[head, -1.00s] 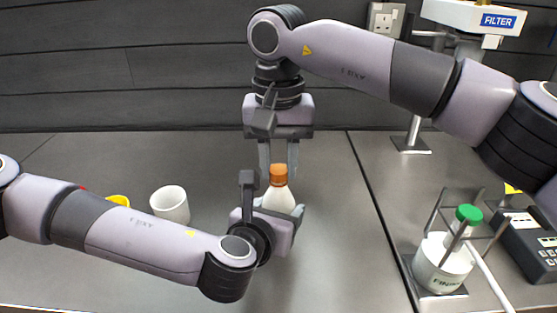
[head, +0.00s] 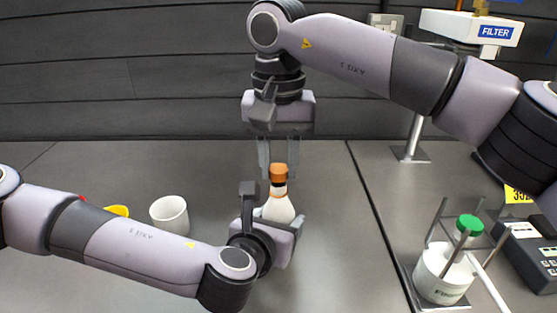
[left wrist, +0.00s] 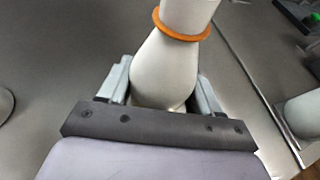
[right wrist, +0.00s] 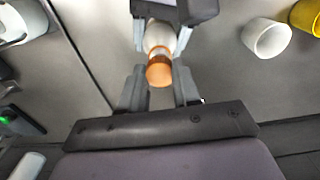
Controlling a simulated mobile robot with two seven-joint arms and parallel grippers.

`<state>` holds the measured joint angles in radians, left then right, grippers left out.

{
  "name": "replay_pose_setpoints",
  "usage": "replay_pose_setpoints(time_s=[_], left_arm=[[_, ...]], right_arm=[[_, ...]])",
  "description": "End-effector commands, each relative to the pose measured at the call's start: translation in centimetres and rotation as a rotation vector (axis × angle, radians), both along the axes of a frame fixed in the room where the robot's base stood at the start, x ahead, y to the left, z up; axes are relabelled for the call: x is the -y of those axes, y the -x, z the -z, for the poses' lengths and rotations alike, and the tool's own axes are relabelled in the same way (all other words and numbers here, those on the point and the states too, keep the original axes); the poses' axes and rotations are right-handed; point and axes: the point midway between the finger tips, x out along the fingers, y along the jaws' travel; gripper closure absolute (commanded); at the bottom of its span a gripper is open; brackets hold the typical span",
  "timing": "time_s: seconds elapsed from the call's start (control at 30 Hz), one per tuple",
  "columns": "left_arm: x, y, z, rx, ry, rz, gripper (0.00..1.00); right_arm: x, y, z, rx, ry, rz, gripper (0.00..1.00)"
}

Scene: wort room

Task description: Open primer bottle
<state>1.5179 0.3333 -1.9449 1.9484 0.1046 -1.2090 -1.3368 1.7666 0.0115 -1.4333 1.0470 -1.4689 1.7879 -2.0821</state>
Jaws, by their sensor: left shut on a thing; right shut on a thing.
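The primer bottle (head: 278,209) is white with an orange ring at its neck and stands about upright; it fills the top of the left wrist view (left wrist: 165,68). My left gripper (head: 281,217) is shut around its body. The orange cap (head: 279,172) sits at the top, and a strip of pale neck shows between cap and ring. My right gripper (head: 278,166) comes from above and is shut on the cap. The right wrist view shows the cap (right wrist: 160,74) between the fingertips. I cannot tell whether the cap still touches the neck.
A white cup (head: 170,215) and a yellow cup (head: 117,211) stand at left. At right are a rack with a white, green-capped container (head: 442,275), a dark device with keys (head: 530,255) and a stand with a FILTER sign (head: 497,32). The counter around the bottle is clear.

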Motion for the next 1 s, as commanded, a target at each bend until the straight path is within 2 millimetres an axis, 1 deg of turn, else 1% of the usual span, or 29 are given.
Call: replay_pose_setpoints(time_s=[0.13, 0.37, 0.6, 0.63, 0.7, 1.0], left_arm=[[0.0, 0.0, -0.1, 0.001, 0.0, 0.0, 1.0], [0.0, 0.0, 0.0, 0.001, 0.0, 0.0, 1.0], [0.0, 0.0, 0.0, 0.001, 0.0, 0.0, 1.0], [0.0, 0.0, -0.1, 0.001, 0.0, 0.0, 0.27], [0.0, 0.0, 0.0, 0.001, 0.0, 0.0, 0.07], [0.0, 0.0, 0.0, 0.0, 0.0, 0.0, 0.07]], right_arm=[[0.0, 0.0, -0.9, 0.001, 0.0, 0.001, 1.0], [-0.1, 0.0, -3.7, 0.003, 0.0, 0.0, 1.0], [0.0, 0.0, -4.0, 0.0, 0.0, 0.0, 1.0], [0.0, 0.0, -4.0, 0.0, 0.0, 0.0, 1.0], [0.0, 0.0, -4.0, 0.0, 0.0, 0.0, 1.0], [0.0, 0.0, -4.0, 0.0, 0.0, 0.0, 1.0]])
